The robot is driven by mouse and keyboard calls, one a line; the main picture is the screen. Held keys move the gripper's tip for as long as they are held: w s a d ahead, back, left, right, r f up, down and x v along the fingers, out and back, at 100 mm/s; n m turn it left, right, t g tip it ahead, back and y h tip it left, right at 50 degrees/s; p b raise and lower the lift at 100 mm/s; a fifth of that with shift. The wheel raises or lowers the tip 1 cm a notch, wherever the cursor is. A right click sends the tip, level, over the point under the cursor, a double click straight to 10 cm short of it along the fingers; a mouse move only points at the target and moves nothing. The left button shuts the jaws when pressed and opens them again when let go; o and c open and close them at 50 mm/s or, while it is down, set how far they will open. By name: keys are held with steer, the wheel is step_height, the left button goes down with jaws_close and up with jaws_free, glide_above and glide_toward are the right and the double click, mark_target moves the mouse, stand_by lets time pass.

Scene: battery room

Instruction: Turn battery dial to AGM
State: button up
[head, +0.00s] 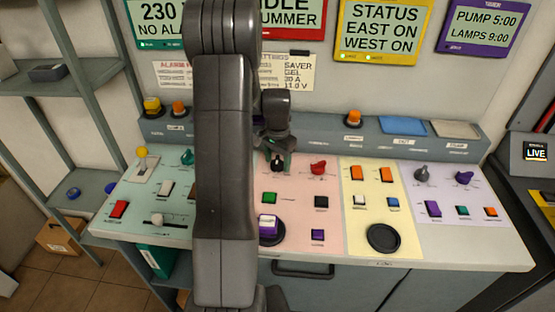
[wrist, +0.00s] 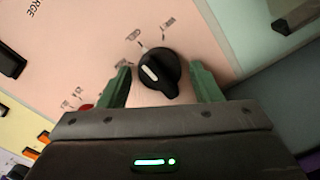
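The battery dial is a black knob with a white mark (wrist: 160,72) on the pink panel, with small printed labels around it. One label looks like GEL; the others are too blurred to read surely. In the wrist view my gripper (wrist: 160,69) has its green fingers apart, one on each side of the dial, with gaps showing between fingers and knob. In the head view my gripper (head: 277,147) is over the dial (head: 277,166), which is partly hidden. The settings sign (head: 290,72) reads SAVER, GEL, 30 A, 11.0 V.
A red knob (head: 318,167) stands just right of the dial. My arm hides part of the panel to the left. A raised ledge (head: 325,132) runs behind.

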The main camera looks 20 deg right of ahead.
steer(key=c, duration=0.8)
steer(key=shift+o, duration=0.2)
steer(key=shift+n, duration=0.5)
steer(key=n+b, duration=0.1)
steer(key=n, duration=0.2)
steer(key=shift+n+b, duration=0.3)
steer(key=shift+b, duration=0.05)
steer(key=shift+n+b, duration=0.45)
steer(key=shift+n, duration=1.75)
steer(key=o, duration=1)
